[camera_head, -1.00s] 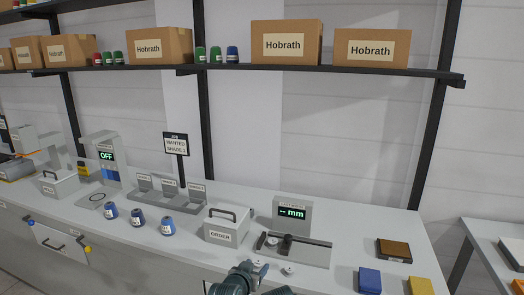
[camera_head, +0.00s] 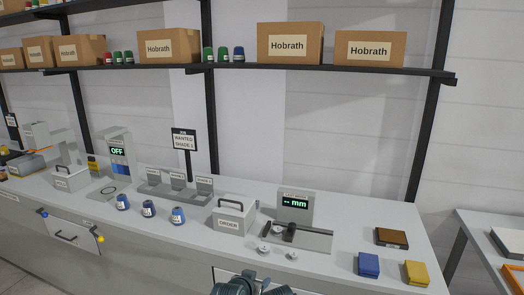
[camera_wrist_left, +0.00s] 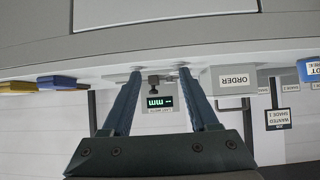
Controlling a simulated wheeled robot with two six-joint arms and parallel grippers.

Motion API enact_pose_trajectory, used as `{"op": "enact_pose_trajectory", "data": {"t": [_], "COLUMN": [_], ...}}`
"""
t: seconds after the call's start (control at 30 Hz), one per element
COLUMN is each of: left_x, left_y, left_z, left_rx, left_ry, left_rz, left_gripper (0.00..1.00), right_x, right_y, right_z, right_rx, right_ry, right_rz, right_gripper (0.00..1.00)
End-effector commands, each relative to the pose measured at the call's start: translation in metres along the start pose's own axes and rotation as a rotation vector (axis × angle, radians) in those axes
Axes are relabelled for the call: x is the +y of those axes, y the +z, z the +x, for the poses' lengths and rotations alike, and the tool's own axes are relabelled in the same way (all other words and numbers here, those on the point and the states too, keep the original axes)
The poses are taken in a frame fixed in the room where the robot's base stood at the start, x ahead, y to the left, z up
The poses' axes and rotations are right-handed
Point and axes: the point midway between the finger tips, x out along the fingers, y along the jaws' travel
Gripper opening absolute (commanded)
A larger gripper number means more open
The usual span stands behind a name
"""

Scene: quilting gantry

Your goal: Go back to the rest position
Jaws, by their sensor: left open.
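My left gripper (camera_head: 262,287) shows only in part at the bottom edge of the head view, in front of the bench and below the gauge. In the left wrist view, which is upside down, its two fingers (camera_wrist_left: 160,75) are spread apart with nothing between them. Beyond them stand the gauge with its "mm" display (camera_wrist_left: 158,102) and the ORDER box (camera_wrist_left: 233,80). My right gripper is in neither view.
A shelf (camera_head: 330,69) with boxes runs above.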

Motion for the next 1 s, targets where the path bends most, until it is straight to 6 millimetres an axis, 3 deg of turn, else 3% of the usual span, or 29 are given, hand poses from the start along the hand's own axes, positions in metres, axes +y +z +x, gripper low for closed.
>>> {"op": "enact_pose_trajectory", "data": {"t": [0.37, 0.6, 0.8, 1.0], "left_x": [0.018, 0.021, 0.019, 0.018], "left_y": [0.081, 0.153, 0.177, 0.181], "left_z": [-0.017, -0.067, -0.099, -0.106], "left_rx": [-0.39, -0.795, -0.978, -1.013], "left_ry": [0.014, -0.037, -0.084, -0.093], "left_rz": [0.026, 0.04, 0.041, 0.039], "left_gripper": [0.6, 0.6, 0.6, 0.6], "right_x": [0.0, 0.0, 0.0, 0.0], "right_y": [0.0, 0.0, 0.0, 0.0], "right_z": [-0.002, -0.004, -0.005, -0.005], "right_rx": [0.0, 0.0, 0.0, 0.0], "right_ry": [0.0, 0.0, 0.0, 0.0], "right_rz": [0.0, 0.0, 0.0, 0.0], "right_gripper": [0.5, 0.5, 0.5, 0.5]}}
